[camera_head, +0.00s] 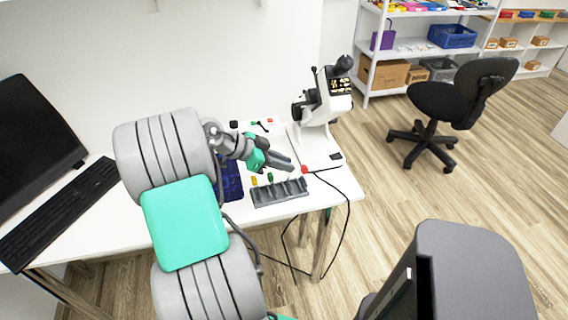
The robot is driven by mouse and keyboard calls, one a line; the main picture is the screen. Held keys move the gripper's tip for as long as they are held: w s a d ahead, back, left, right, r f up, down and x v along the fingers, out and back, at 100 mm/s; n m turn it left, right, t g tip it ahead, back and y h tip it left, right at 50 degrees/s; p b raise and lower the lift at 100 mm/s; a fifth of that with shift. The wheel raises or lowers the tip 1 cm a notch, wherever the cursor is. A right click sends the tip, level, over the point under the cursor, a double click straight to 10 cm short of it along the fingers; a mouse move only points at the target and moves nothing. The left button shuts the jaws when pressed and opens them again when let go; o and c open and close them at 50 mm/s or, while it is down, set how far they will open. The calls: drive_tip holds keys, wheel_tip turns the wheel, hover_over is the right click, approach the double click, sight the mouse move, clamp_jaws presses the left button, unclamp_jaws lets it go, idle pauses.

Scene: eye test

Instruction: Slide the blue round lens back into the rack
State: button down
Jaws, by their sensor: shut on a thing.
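A dark grey slotted rack (280,193) lies on the white table near its front edge. My gripper (289,166) is above the table, just behind the rack and left of the white microscope's base. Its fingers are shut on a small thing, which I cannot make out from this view. I cannot pick out the blue round lens; the fingers may hide it. A small red piece (304,169) is to the right of my fingertips.
A white microscope (322,115) stands close behind and right of my gripper. A dark blue mat or tray (232,178) lies left of the rack. A keyboard (62,212) and monitor (36,135) are at left. Cables hang over the table's right edge. A black chair (448,105) stands beyond.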

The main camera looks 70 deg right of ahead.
sight(286, 173)
drive_tip(key=shift+f+b, duration=2.05)
drive_tip(key=shift+b, duration=0.05)
idle(1.7)
drive_tip(key=c, duration=1.2)
unclamp_jaws()
drive_tip(key=shift+c, duration=0.2)
drive_tip(key=w+a+r+n+t+p, duration=0.25)
drive_tip(key=w+a+r+n, duration=0.2)
drive_tip(key=w, duration=0.45)
drive_tip(key=w+a+r+n+t+p, duration=0.2)
drive_tip(key=w+a+r+n+t, duration=0.15)
drive_tip(key=w+a, duration=0.4)
drive_tip(key=w+a+r+n+t+p, duration=0.2)
drive_tip(key=w+a+n+t, duration=0.1)
drive_tip(key=w+a+n, duration=0.75)
drive_tip(key=s+a+n+t+y+p, duration=0.1)
drive_tip(key=a+n+y, duration=0.1)
drive_tip(key=a, duration=0.6)
drive_tip(key=s+a+r+n+t+y+p, duration=0.1)
drive_tip(key=a+n+y, duration=0.1)
drive_tip(key=a+n, duration=0.3)
drive_tip(key=s+a+r+n+t+y+p, duration=0.1)
drive_tip(key=a+n, duration=0.3)
drive_tip(key=a, duration=0.8)
drive_tip(key=shift+s+y, duration=0.4)
